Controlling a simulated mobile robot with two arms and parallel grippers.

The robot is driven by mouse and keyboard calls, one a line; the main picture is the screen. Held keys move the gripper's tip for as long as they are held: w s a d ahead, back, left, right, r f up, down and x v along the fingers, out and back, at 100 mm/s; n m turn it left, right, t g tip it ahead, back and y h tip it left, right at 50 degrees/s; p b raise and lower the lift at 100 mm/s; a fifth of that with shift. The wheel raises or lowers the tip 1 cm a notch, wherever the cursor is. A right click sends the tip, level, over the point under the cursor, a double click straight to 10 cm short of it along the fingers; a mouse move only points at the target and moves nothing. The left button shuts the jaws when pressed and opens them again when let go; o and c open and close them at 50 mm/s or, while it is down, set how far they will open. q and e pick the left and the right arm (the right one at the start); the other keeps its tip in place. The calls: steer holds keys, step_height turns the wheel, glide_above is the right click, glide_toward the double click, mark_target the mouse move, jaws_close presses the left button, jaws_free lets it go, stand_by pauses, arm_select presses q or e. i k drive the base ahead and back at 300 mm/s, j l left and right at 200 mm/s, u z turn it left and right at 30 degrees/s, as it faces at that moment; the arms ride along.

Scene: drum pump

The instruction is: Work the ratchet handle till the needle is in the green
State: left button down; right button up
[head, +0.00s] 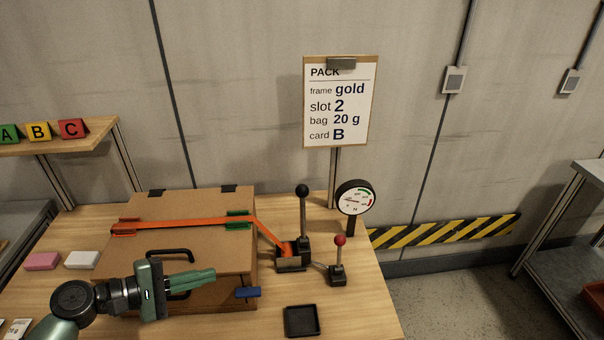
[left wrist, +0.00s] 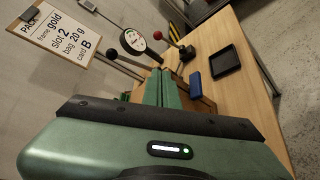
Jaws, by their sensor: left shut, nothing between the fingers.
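The ratchet handle (head: 303,213) is an upright lever with a black knob, on a black base at the right of the box. An orange strap (head: 180,224) runs from the ratchet across the cardboard box (head: 185,205). The round gauge (head: 355,197) stands behind on a post, with green and red marks on its white dial; its needle is too small to read surely. The gauge (left wrist: 132,41) and the black knob (left wrist: 110,56) also show in the left wrist view. My left gripper (head: 213,274) is shut and empty over the box's front, apart from the handle. My right gripper is not in view.
A shorter lever with a red knob (head: 339,260) stands right of the ratchet. A black tray (head: 301,321) lies in front. A blue piece (head: 248,292) is at the box's front right, and a black handle (head: 172,254) is on the box. The table's right edge is clear.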

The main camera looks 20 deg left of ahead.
mark_target(302, 191)
steer(key=i, duration=0.85)
